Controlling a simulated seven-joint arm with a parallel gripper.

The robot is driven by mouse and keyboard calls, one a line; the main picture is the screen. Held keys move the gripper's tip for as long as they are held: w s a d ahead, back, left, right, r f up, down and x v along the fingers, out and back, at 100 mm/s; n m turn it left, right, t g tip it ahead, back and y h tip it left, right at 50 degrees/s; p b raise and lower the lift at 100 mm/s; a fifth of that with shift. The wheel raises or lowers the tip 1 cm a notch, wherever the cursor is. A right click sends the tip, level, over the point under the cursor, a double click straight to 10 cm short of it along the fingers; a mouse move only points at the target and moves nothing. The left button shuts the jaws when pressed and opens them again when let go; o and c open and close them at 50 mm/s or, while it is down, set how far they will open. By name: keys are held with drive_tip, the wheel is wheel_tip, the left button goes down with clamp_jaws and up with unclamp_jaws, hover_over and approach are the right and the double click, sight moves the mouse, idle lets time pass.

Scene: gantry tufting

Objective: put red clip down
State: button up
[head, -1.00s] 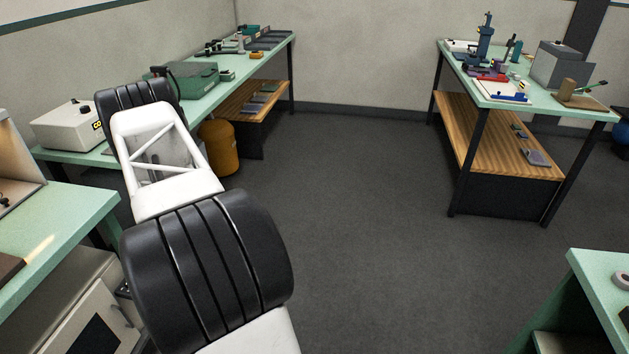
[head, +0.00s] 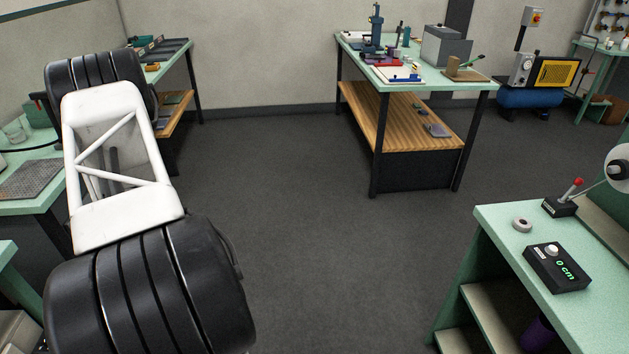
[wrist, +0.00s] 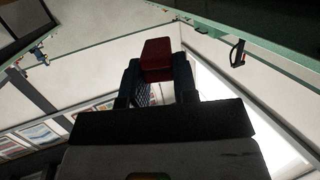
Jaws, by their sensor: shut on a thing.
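In the wrist view my gripper (wrist: 157,85) is shut on a red block-like piece, the red clip (wrist: 157,52), held between the dark fingertips. The clip is in shadow and its far side is hidden. It looks clear of any surface, with walls and ceiling-like panels behind it. In the head view my arm fills the left side. The gripper and the clip do not show there.
A green-topped table (head: 352,43) with tools and a wooden lower shelf stands at the back. The floor (head: 310,215) between is clear.

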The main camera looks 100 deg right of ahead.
drive_tip(key=s+d+r+m+g, duration=0.2)
drive_tip(key=s, duration=0.5)
drive_tip(key=s+d+r+m+g, duration=0.1)
drive_tip(key=s+d+r+g, duration=0.1)
drive_tip(key=s, duration=0.5)
drive_tip(key=s+a+r+m+g+y, duration=0.1)
drive_tip(key=s+r+m+g, duration=0.2)
drive_tip(key=s, duration=0.9)
drive_tip(key=s+a+r+m+g, duration=0.1)
drive_tip(key=s+r+m+g, duration=0.2)
drive_tip(key=s, duration=0.9)
drive_tip(key=s+a+r+m+g+y, duration=0.15)
drive_tip(key=s+r+g, duration=0.25)
drive_tip(key=s, duration=0.9)
drive_tip(key=s+a+r+m+g+y, duration=0.25)
drive_tip(key=s+a, duration=0.35)
drive_tip(key=s, duration=0.4)
drive_tip(key=s+a+r+m+g+y, duration=0.25)
drive_tip(key=s+a, duration=0.35)
drive_tip(key=s, duration=0.5)
drive_tip(key=s+a+r+m+g+y, duration=0.1)
drive_tip(key=s+a+r+m+y, duration=0.2)
drive_tip(key=s+a, duration=0.4)
drive_tip(key=s+a+r+m+g+y, duration=0.1)
drive_tip(key=s+a+r+m+y, duration=0.2)
drive_tip(key=s+a, duration=0.4)
drive_tip(key=a+y, duration=0.1)
drive_tip(key=a, duration=0.7)
drive_tip(key=shift+s, duration=0.4)
